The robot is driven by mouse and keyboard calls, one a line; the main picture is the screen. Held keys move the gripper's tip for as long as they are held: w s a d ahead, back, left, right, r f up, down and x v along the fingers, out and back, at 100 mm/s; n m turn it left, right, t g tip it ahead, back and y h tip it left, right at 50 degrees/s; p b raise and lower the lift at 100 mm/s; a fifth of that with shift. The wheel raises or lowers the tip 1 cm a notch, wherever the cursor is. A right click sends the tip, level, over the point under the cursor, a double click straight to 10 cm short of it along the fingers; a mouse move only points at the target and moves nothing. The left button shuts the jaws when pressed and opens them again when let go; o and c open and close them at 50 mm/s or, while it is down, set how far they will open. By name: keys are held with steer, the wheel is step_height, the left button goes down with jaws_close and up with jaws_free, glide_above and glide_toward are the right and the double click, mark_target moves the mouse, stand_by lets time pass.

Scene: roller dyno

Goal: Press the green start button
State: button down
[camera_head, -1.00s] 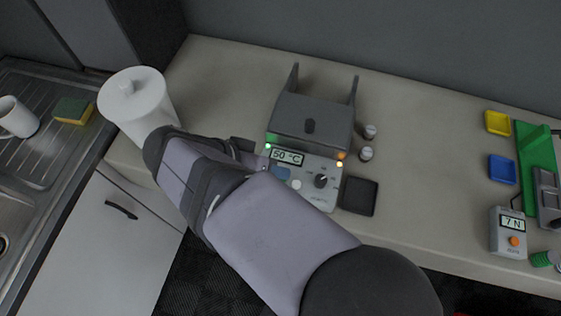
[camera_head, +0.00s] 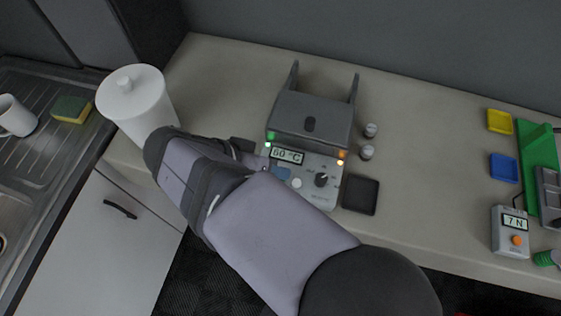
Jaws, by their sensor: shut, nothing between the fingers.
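A grey device (camera_head: 314,193) stands on the counter with a dark block on top. Its display (camera_head: 287,156) reads 60 °C. A small green light (camera_head: 268,145) glows at the panel's upper left corner, next to the display. I cannot make out a separate green start button; my arm covers part of the panel's left side. A blue patch (camera_head: 281,173), a pale round button (camera_head: 296,183) and a dark knob (camera_head: 321,180) show on the panel. My gripper (camera_head: 262,164) is shut and empty at the panel's left edge, mostly hidden by my wrist; contact cannot be told.
An orange light (camera_head: 340,162) glows at the panel's right. Two small vials (camera_head: 367,152) and a black tray (camera_head: 360,195) are right of the device. A white lidded canister (camera_head: 135,100) stands left of my wrist. A meter (camera_head: 511,236) reads 7 N. The counter between is clear.

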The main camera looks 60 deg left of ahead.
steer(key=shift+f+b, duration=0.35)
steer(key=shift+f, duration=0.1)
stand_by(0.6)
steer(key=shift+r, duration=0.15)
steer(key=shift+r+p, duration=0.6)
steer(key=shift+r, duration=0.15)
steer(key=shift+r+p, duration=1.8)
steer(key=shift+r, duration=0.7)
